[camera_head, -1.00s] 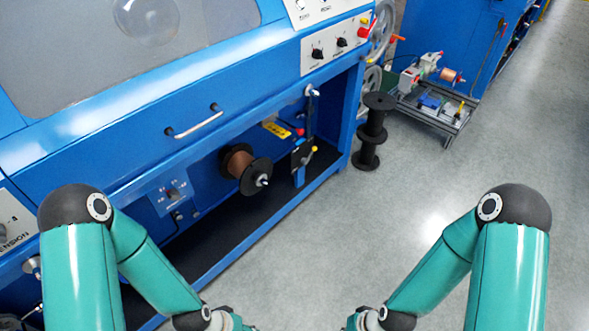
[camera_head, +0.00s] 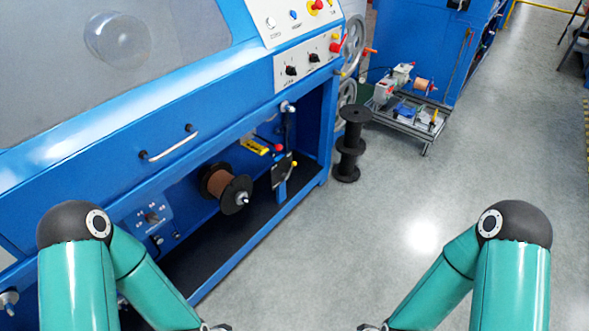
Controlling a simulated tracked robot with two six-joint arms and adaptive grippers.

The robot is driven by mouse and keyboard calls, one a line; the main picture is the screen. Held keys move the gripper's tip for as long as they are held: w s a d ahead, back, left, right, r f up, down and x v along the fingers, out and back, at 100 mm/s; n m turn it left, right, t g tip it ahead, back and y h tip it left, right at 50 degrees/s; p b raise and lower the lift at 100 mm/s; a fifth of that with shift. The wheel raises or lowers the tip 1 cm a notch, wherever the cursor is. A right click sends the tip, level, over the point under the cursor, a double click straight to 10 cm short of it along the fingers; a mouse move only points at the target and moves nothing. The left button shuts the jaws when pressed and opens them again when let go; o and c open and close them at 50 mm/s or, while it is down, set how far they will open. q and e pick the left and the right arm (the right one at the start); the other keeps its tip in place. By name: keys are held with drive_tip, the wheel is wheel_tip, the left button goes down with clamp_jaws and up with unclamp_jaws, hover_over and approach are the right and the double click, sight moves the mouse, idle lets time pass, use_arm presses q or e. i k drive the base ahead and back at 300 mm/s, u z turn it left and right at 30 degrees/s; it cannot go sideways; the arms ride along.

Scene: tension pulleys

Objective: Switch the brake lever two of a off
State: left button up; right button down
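The blue machine (camera_head: 165,115) fills the left side of the head view. In its open lower bay, a lever assembly with a red knob (camera_head: 278,147) and a yellow knob (camera_head: 294,163) sits right of a copper wire spool (camera_head: 226,188). I cannot tell which part is brake lever two. A small panel (camera_head: 153,216) with a dark knob is left of the spool. My arms reach down at both lower sides, well short of the levers. Only slivers of the gripper ends show at the bottom edge, so their fingers are out of view.
A stack of empty black spools (camera_head: 350,145) stands on the floor beside the machine's right end. A low cart (camera_head: 413,112) with small equipment is behind it. The grey floor (camera_head: 420,200) in the middle and right is clear. A drawer handle (camera_head: 170,144) juts from the machine front.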

sight(285, 175)
drive_tip(key=z, duration=0.2)
drive_tip(key=i, duration=0.8)
drive_tip(key=u, duration=1.8)
drive_tip(key=k, duration=0.9)
drive_tip(key=z, duration=0.55)
drive_tip(key=i, duration=0.35)
